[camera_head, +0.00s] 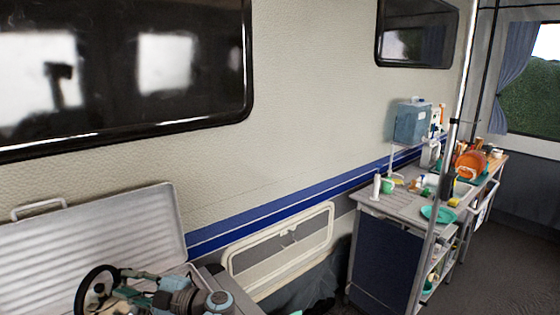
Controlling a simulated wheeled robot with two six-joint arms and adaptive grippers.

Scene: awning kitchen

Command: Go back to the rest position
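Part of my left arm shows low at the left, with grey joints and light blue caps. My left gripper (112,290) is at its end, in front of the ribbed grey lid (90,240). A black ring shape and small teal parts crowd around it, so I cannot tell whether its fingers are open or shut, or whether it touches anything. My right gripper is not in view.
A grey kitchen unit (385,255) stands at the right, with a teal plate (438,214), an orange item (470,163) and a blue-grey water container (411,123). A pole (436,215) stands before it. The caravan wall (320,100) runs behind. Floor is clear at far right.

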